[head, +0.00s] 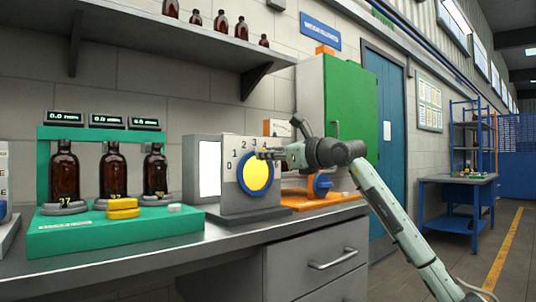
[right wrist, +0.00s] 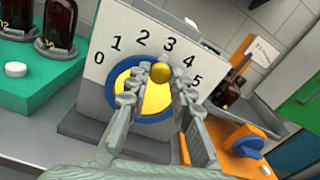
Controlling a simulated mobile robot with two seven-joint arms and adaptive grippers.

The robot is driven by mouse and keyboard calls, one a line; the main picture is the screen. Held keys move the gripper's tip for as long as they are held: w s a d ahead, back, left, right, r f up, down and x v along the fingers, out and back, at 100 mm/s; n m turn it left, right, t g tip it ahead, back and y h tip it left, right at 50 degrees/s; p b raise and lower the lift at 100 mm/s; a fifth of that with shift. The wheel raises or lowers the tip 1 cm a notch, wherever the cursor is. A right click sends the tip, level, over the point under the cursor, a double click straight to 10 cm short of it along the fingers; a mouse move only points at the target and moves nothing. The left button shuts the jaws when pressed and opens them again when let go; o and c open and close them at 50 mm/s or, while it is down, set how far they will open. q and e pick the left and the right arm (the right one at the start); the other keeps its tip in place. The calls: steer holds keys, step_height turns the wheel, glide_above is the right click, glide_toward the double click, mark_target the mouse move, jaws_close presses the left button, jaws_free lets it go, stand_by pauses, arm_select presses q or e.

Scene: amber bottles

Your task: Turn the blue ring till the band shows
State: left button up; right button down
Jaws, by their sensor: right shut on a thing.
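The blue ring (head: 239,175) surrounds a yellow disc (head: 256,172) on a grey upright panel (head: 226,196) marked with numbers. In the right wrist view the ring (right wrist: 119,76) sits below the numbers, partly hidden by my fingers. A round brass-coloured knob (right wrist: 161,72) is at the ring's upper edge, below the 3. My right gripper (head: 268,153) is at the ring's upper right, its fingers (right wrist: 157,85) shut on the knob. A plain white window (head: 209,168) is left of the dial; I cannot make out a band in it. My left gripper is not in view.
A green stand (head: 112,236) with three amber bottles and yellow pieces is on the bench to the left. An orange unit with a blue knob (head: 322,184) stands close on the right of the panel. A shelf (head: 190,42) with small bottles is above.

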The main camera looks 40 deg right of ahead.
steer(key=c, duration=1.3)
jaws_free()
steer(key=shift+c, duration=0.2)
steer(key=shift+s, duration=0.1)
steer(key=s, duration=1.1)
steer(key=shift+s+d, duration=0.4)
steer(key=shift+d, duration=0.05)
